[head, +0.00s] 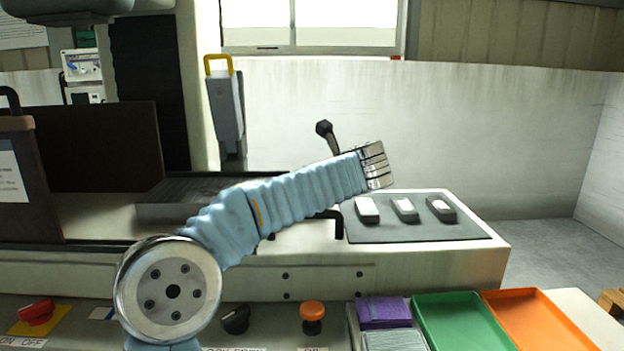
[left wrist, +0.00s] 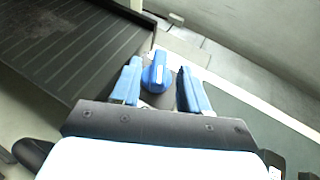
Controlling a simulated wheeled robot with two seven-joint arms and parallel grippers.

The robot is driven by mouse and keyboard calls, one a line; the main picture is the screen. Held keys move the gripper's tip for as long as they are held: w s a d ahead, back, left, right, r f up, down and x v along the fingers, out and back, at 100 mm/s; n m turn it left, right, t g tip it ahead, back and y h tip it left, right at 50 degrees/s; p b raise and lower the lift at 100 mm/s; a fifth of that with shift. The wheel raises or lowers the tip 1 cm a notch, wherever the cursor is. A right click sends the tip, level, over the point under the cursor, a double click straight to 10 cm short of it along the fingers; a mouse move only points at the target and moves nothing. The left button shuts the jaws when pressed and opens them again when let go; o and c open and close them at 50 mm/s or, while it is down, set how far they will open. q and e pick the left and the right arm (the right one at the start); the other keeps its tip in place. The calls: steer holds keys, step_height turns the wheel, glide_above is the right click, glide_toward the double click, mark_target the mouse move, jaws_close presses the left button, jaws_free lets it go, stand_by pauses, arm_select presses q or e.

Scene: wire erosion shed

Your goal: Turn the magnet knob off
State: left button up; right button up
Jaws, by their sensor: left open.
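A blue knob (left wrist: 155,72) with a ridged grip shows in the left wrist view, beside the end of a dark ribbed plate (left wrist: 70,42). I take it to be the magnet knob. My left gripper (left wrist: 159,66) is open, with one blue finger on each side of the knob. A gap shows between the knob and each finger; I see no contact. In the head view my left arm reaches across the machine bed, and the knob and fingertips are hidden behind it. The ribbed plate (head: 180,212) shows there left of the arm. My right gripper is in neither view.
A dark mat (head: 415,233) with several small grey-and-white blocks lies right of my arm. A black-tipped lever (head: 325,130) rises behind it. On the front are a red switch (head: 37,311), a black knob (head: 235,318) and an orange button (head: 312,312). Green (head: 455,325) and orange trays (head: 540,318) stand right.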

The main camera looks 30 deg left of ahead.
arm_select(q)
steer(key=shift+x, duration=0.95)
steer(key=shift+c, duration=0.4)
jaws_close()
steer(key=shift+w+d+n+g+y, duration=0.15)
steer(key=shift+w+n+g+y, duration=0.1)
steer(key=shift+n+g+y, duration=0.85)
steer(key=shift+n+g, duration=1.2)
steer(key=shift+n, duration=0.1)
steer(key=shift+o, duration=0.4)
jaws_free()
